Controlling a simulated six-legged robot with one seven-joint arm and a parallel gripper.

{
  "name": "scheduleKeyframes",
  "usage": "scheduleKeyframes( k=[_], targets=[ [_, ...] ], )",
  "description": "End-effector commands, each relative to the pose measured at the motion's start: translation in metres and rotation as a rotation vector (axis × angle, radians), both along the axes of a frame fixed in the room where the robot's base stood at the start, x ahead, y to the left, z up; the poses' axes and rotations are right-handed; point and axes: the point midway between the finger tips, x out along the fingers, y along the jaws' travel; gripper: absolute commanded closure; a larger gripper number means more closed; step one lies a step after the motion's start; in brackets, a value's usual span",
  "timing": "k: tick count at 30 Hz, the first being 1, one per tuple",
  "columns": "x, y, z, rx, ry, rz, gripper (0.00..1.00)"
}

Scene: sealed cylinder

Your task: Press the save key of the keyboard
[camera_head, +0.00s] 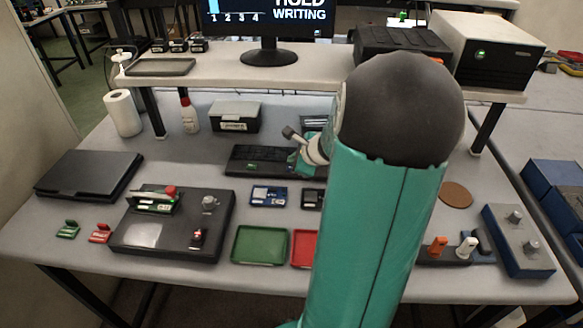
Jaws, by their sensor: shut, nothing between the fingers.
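A flat black keyboard-like unit (258,158) lies near the middle of the table, below the shelf. A small green patch shows on it. My arm covers its right part, so I cannot make out a save key. My gripper (298,168) is at the right part of this unit, over or against it. It looks small, partly hidden by my wrist, and shut with nothing held. I cannot tell whether its tips touch a key. A monitor (268,22) on the shelf shows "HOLD WRITING" and the numbers 1 2 3 4.
A green tray (260,246) and a red tray (303,248) lie in front. A black board with fixtures (150,235) is at left, beside a closed dark laptop-like case (88,174). A grey box (235,116) stands behind the unit. The raised shelf (220,76) spans the back.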

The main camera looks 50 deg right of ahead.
Motion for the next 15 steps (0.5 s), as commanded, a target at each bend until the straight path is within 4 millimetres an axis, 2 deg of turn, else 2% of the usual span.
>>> scheduleKeyframes(
  k=[10,15],
  targets=[
    [0.0,0.0,0.002,-0.001,-0.001,-0.001,1.0],
    [0.0,-0.001,0.015,-0.003,-0.002,0.0,1.0]
  ],
)
